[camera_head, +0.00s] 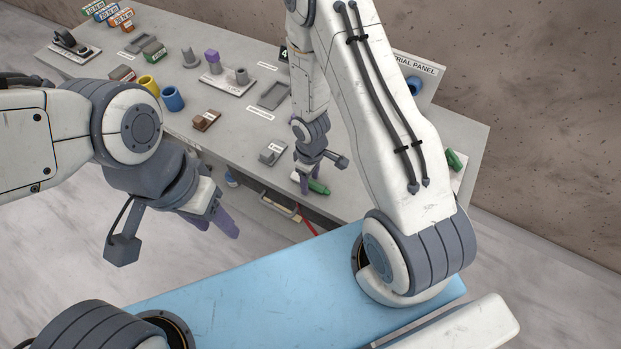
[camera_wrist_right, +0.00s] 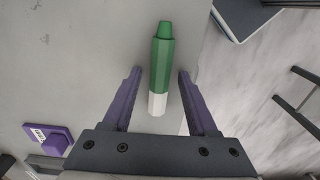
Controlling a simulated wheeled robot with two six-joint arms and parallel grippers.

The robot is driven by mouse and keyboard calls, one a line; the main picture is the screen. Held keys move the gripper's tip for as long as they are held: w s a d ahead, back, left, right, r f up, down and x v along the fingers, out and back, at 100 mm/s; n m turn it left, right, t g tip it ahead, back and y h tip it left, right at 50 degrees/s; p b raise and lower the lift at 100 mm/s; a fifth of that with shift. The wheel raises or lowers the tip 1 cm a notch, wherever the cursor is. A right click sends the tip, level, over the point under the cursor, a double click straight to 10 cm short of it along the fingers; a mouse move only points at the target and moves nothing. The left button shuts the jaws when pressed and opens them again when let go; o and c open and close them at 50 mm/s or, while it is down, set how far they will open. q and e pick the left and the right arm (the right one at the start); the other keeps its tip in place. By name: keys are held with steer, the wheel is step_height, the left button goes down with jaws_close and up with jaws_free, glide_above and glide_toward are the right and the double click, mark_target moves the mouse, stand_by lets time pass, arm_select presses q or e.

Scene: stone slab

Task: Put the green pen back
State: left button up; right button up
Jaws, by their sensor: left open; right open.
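The green pen (camera_wrist_right: 162,60) has a green body and a white end. It lies on the grey slab, and in the right wrist view it sits between the two purple fingers of my right gripper (camera_wrist_right: 160,92). The fingers are apart, with a gap on either side of the pen. In the head view the pen (camera_head: 318,187) shows beside my right gripper (camera_head: 305,182), near the slab's front edge. My left gripper (camera_head: 228,222) is open and empty, in front of the slab at the left. The place the pen belongs to cannot be made out.
A purple block (camera_wrist_right: 50,138) lies nearby. On the slab (camera_head: 235,130) stand a yellow cup (camera_head: 149,85), a blue cup (camera_head: 172,99), an empty grey tray (camera_head: 273,95) and a purple cylinder (camera_head: 212,62). Another green item (camera_head: 454,160) is at the right, behind my arm.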

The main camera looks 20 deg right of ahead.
steer(key=shift+r, duration=0.1)
step_height(320, 180, up, 12)
steer(key=p, duration=1.2)
step_height(320, 180, up, 10)
steer(key=f, duration=0.1)
glide_above(310, 182)
steer(key=a, duration=0.4)
steer(key=s+a+r, duration=0.4)
steer(key=s+r, duration=0.4)
steer(key=r, duration=0.1)
steer(key=s+a+r, duration=0.4)
steer(key=s+r, duration=0.5)
steer(key=r, duration=0.1)
steer(key=shift+s+a+r+y, duration=0.2)
steer(key=shift+s+a+y, duration=0.1)
steer(key=shift+y, duration=0.1)
step_height(310, 182, down, 16)
steer(key=b, duration=1.6)
